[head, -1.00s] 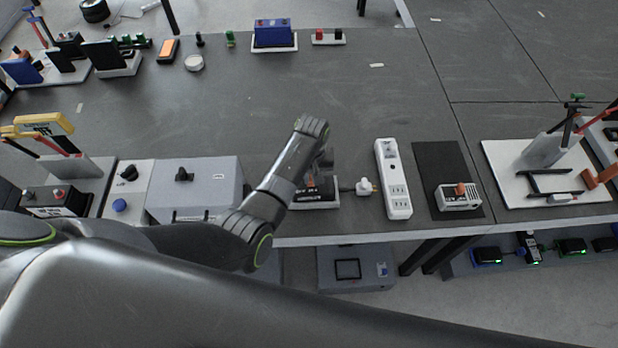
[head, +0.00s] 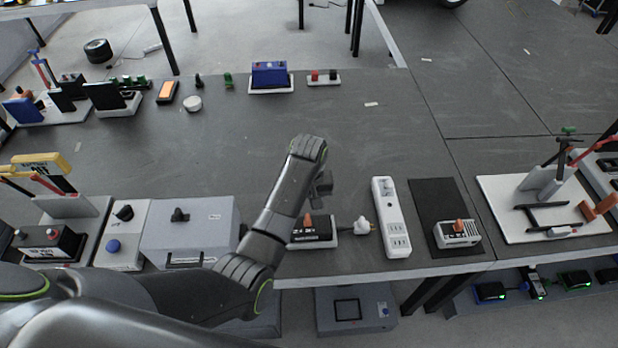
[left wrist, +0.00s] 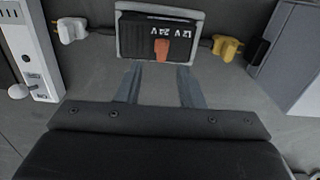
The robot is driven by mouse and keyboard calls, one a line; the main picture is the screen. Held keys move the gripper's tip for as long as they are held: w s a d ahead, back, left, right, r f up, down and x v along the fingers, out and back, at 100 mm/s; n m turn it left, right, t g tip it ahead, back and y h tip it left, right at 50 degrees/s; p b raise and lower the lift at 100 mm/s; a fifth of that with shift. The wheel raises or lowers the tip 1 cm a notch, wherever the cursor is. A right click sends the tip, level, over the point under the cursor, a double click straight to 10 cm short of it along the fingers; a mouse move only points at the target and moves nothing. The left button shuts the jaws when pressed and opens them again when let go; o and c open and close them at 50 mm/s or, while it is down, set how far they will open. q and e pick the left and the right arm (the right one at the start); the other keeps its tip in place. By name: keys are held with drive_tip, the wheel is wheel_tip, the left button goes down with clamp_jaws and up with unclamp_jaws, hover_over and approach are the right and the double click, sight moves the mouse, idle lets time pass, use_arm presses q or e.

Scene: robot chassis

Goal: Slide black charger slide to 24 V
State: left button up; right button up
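The black charger (head: 318,236) lies on a white base near the table's front edge, with an orange slide (head: 308,221) on its face. In the left wrist view the charger (left wrist: 135,42) is at the top, with 12 V and 24 V lettering. Its orange slide (left wrist: 162,49) sits at the left part of the lettering; the exact setting is hard to tell. My left gripper (left wrist: 159,70) is open and empty, its two fingers apart and pointing at the charger, with the slide beyond the gap. In the head view the left gripper (head: 323,186) is above and behind the charger. My right gripper is out of view.
A white plug (head: 361,226) and white power strip (head: 391,222) lie right of the charger. A grey box (head: 188,228) stands to its left. The table behind is mostly clear.

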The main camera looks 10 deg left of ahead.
use_arm(q)
wheel_tip(320, 180, up, 4)
wheel_tip(320, 180, up, 6)
drive_tip(key=f+p, duration=0.1)
drive_tip(key=p, duration=0.1)
hover_over(309, 216)
drive_tip(key=shift+s+r+p, duration=0.15)
drive_tip(key=shift+r+p, duration=0.3)
drive_tip(key=shift+r, duration=0.5)
